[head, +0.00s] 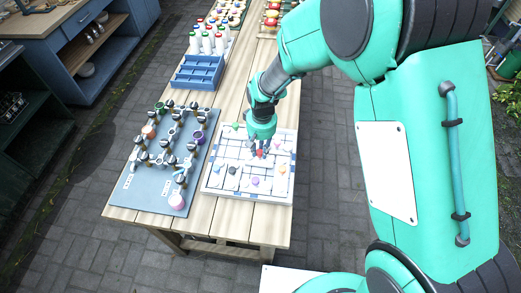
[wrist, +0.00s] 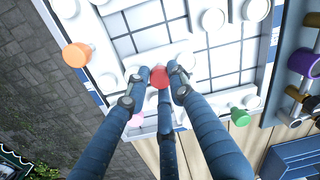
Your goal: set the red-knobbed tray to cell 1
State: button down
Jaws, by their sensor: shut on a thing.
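The white grid board (head: 212,178) lies on the wooden table, with white trays and round pieces on it and black lines between cells. The red knob (wrist: 159,76) shows between my gripper's fingertips (wrist: 158,86) in the wrist view. My gripper (head: 262,143) is shut on it, over the middle of the board. The red knob also shows in the head view (head: 259,154). The white tray under the knob is mostly hidden by my fingers. I cannot read any cell number, so I cannot tell which cell is 1.
A grey board (head: 150,190) with several knobbed fittings lies to the left. A blue crate (head: 198,72) stands behind, near white bottles (head: 207,43). The table's front edge is close to the board.

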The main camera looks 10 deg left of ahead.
jog(key=a+p, duration=0.1)
jog(key=a, duration=1.1)
jog(key=shift+s+a+p, duration=0.1)
jog(key=shift+a+p, duration=0.05)
jog(key=shift+p, duration=0.2)
jog(key=c, duration=1.5)
grip_release()
jog(key=shift+a, duration=0.1)
jog(key=shift+r, duration=0.1)
jog(key=shift+r, duration=0.2)
jog(key=r, duration=1.1)
jog(key=shift+d+r, duration=0.2)
jog(key=shift+d, duration=0.15)
jog(key=shift+w, duration=0.2)
